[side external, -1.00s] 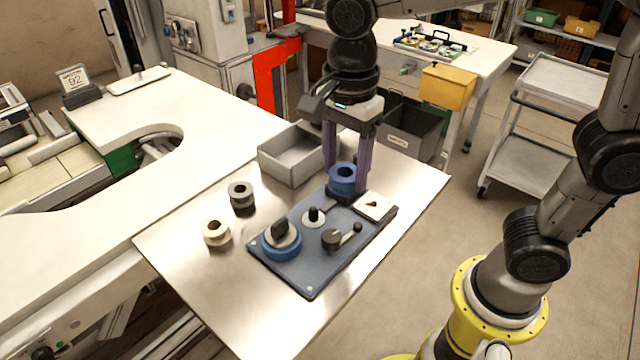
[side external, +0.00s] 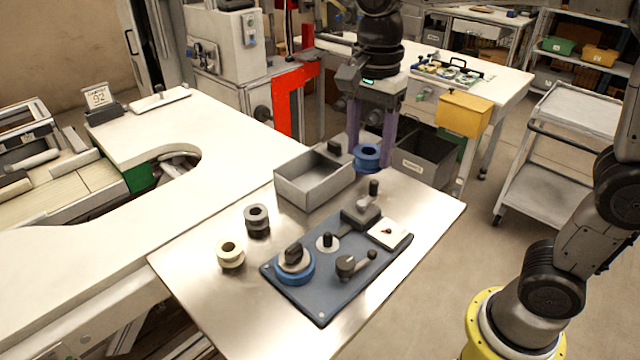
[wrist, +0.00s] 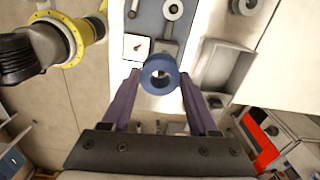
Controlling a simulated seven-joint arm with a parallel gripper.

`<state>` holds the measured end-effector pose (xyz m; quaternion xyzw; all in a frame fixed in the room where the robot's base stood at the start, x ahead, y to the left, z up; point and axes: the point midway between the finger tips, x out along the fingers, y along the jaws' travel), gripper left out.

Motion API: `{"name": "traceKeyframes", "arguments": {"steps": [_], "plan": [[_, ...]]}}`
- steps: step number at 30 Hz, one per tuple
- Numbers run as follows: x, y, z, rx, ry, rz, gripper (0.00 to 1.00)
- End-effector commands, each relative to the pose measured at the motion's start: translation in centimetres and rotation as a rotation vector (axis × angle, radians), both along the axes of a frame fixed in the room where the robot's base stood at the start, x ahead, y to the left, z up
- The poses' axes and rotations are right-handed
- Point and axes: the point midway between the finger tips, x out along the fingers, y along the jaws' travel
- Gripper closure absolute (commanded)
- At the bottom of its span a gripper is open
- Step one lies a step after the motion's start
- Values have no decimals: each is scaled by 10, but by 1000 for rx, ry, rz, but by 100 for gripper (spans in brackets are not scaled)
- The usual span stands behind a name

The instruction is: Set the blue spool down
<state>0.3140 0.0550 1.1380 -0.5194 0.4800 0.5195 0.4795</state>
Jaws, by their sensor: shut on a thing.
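The blue spool (side external: 366,152) is held between the two purple fingers of my gripper (side external: 367,160). It is upright and in the air, beyond the device plate and right of the grey bin, near the table's far edge in the picture. In the wrist view the spool (wrist: 160,62) sits between the fingertips of my gripper (wrist: 160,80), its round hole showing. I cannot tell how high it is above the table. The metal table (side external: 200,290) has bare room around the plate.
A grey open bin (side external: 300,190) stands left of my gripper. A dark spool (side external: 257,222) and a cream spool (side external: 230,256) stand left of the plate.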

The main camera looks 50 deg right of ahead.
Motion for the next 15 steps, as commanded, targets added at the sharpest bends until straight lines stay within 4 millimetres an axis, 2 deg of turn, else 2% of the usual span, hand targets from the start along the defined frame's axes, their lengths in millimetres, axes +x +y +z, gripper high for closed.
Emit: {"name": "traceKeyframes", "arguments": {"steps": [1, 6, 8, 15], "plan": [[9, -8, -4, 0, 2, -26, 92], [22, -21, -17, 0, 2, -72, 92], [29, -22, -20, 0, 3, -75, 92], [81, -16, -44, 0, 3, -75, 92]]}}
